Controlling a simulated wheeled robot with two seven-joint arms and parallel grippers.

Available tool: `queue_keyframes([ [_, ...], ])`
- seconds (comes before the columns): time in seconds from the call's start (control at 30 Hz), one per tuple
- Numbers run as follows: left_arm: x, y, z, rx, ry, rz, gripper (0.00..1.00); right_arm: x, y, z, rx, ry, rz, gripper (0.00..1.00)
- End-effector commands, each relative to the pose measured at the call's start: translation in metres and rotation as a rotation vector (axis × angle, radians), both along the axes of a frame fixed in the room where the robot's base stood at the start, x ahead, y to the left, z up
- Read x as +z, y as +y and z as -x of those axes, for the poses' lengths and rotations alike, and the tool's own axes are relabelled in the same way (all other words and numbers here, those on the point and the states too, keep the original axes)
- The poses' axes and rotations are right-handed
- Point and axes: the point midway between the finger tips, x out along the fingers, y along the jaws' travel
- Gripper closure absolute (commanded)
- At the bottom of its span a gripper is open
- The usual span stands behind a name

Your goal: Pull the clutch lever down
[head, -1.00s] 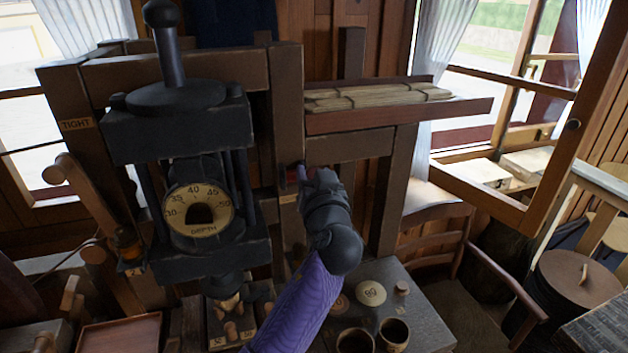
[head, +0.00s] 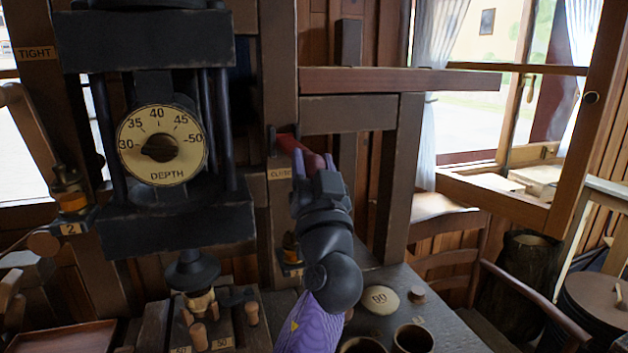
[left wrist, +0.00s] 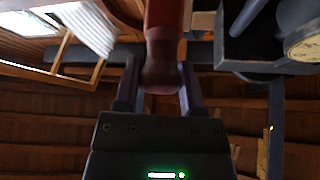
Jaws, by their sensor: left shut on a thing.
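The clutch lever (head: 303,152) is a red handle with a darker rounded end, standing out from a brown post and tilted down toward me. A small pale label (head: 279,173) sits on the post just below its root. My left gripper (head: 318,172) is shut on the lever's outer end. In the left wrist view the red lever (left wrist: 163,25) comes down from the top, and its dark end lies between the two fingers of the left gripper (left wrist: 160,88). My right gripper is not in view.
Left of the post is a dark press with a round depth dial (head: 161,145). A shelf (head: 400,80) juts out right of the post. A bench (head: 385,322) with cups and a round disc (head: 381,299) lies below. A chair (head: 450,240) stands to the right.

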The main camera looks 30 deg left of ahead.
Motion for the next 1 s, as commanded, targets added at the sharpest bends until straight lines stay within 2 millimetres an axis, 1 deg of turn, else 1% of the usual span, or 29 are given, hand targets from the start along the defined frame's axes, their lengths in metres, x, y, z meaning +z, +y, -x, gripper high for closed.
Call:
queue_keyframes([
  [0.03, -0.003, 0.0, -0.001, 0.0, 0.004, -0.001, 1.0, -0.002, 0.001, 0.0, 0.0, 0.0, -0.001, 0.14],
  [0.37, -0.004, 0.0, -0.001, 0.002, 0.007, -0.002, 1.0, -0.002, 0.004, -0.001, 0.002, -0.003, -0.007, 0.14],
  [0.4, -0.004, 0.0, -0.001, 0.002, 0.008, -0.001, 0.41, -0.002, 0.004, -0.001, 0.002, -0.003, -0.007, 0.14],
  [0.53, -0.003, 0.0, -0.001, 0.002, 0.006, -0.001, 0.14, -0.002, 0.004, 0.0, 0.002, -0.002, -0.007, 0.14],
  [0.83, -0.005, -0.002, 0.001, 0.0, 0.004, -0.001, 0.14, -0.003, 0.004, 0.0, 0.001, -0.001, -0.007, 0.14],
  [0.93, -0.016, -0.011, 0.012, -0.002, 0.005, 0.002, 0.14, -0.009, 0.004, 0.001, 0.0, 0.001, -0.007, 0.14],
  [1.0, -0.027, -0.022, 0.024, -0.002, 0.006, 0.002, 0.14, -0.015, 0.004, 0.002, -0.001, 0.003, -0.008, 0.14],
])
